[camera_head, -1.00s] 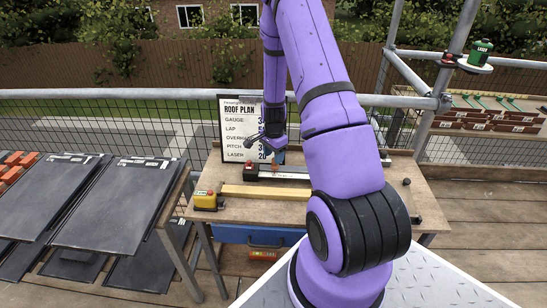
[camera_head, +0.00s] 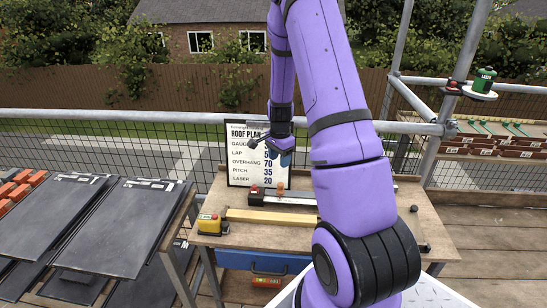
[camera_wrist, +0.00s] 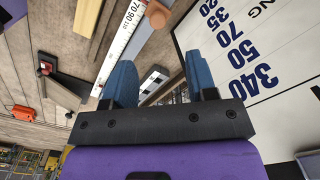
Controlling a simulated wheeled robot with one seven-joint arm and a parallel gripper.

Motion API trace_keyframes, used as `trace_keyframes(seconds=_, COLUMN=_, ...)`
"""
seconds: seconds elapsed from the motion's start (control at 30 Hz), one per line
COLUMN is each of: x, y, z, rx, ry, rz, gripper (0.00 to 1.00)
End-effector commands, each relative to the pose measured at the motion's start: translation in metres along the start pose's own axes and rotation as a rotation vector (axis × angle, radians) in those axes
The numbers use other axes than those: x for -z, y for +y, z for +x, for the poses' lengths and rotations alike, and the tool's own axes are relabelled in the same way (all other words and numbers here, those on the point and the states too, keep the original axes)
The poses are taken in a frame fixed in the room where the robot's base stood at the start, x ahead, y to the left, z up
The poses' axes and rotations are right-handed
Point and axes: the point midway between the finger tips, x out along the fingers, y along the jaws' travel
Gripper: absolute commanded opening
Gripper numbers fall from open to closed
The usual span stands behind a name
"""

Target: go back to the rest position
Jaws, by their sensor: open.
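My purple arm reaches over the wooden workbench (camera_head: 300,230). My gripper (camera_head: 279,158) hangs above the back of the bench, in front of the roof plan board (camera_head: 245,172). In the wrist view my gripper (camera_wrist: 155,80) shows two blue fingers set apart, with nothing held between them. A measuring rule (camera_wrist: 122,38) and a wooden-handled tool lie on the bench below the fingers. The board (camera_wrist: 245,60) stands close on the right in the wrist view.
Dark slates (camera_head: 115,230) lie on a rack at left. A green laser (camera_head: 484,80) stands on a scaffold bracket at right. Open deck (camera_head: 490,230) lies right of the bench.

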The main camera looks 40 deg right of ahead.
Motion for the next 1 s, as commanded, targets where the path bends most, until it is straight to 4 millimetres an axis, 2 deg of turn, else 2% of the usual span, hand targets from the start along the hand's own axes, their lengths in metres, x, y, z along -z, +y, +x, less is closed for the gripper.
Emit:
trace_keyframes(seconds=0.3, x=-0.001, y=0.000, z=-0.002, rx=0.002, ry=0.000, rz=-0.004, gripper=0.52)
trace_keyframes(seconds=0.43, x=-0.011, y=-0.003, z=-0.021, rx=0.022, ry=0.002, rz=-0.052, gripper=0.52)
trace_keyframes(seconds=0.67, x=-0.056, y=0.000, z=-0.097, rx=0.089, ry=0.011, rz=-0.268, gripper=0.52)
trace_keyframes(seconds=0.87, x=-0.099, y=0.018, z=-0.161, rx=0.147, ry=0.029, rz=-0.481, gripper=0.52)
trace_keyframes(seconds=1.0, x=-0.128, y=0.037, z=-0.200, rx=0.187, ry=0.049, rz=-0.630, gripper=0.52)
